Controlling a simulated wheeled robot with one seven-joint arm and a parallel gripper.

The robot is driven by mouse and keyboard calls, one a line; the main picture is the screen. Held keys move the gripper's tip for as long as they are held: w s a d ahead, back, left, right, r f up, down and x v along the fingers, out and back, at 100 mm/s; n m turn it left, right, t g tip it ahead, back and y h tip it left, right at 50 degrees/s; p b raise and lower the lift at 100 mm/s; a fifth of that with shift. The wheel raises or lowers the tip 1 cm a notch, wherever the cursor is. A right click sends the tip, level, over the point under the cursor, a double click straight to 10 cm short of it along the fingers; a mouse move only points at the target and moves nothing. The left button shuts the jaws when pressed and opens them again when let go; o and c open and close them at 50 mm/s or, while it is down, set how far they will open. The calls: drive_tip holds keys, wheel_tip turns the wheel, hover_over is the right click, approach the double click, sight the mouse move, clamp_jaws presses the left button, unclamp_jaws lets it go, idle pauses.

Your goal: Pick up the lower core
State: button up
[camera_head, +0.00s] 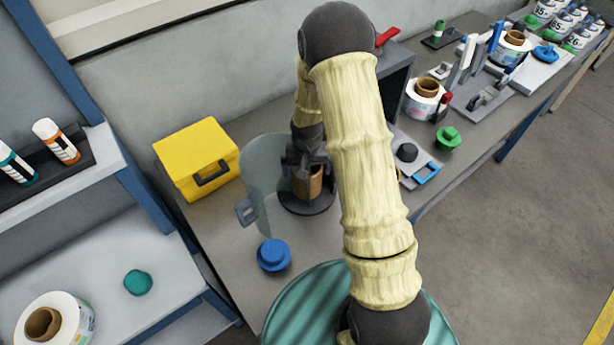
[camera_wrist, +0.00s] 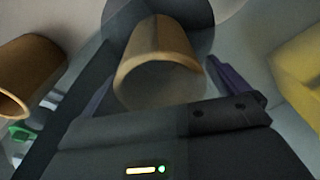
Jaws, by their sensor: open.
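A brown cardboard core (camera_head: 309,184) stands on a dark round base (camera_head: 297,206) in the head view. My gripper (camera_head: 305,166) is right above and around its top, and my arm hides part of the area. In the wrist view the core (camera_wrist: 158,50) lies between the two open fingers of my gripper (camera_wrist: 160,88), with no clear contact. A second brown core (camera_wrist: 30,72) shows at the left of the wrist view, outside the fingers. I cannot tell which of the two is the lower one.
A curved translucent guard (camera_head: 262,180) stands close to the left of the base. A yellow case (camera_head: 197,158) is behind it, and a blue knob (camera_head: 274,254) is in front. Label reels, including one (camera_head: 424,98), and fixtures crowd the bench at right.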

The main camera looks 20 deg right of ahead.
drive_tip(key=shift+c, duration=0.4)
drive_tip(key=c, duration=0.8)
drive_tip(key=shift+c, duration=0.2)
wheel_tip(320, 180, up, 28)
drive_tip(key=b, duration=0.3)
drive_tip(key=shift+b, duration=0.4)
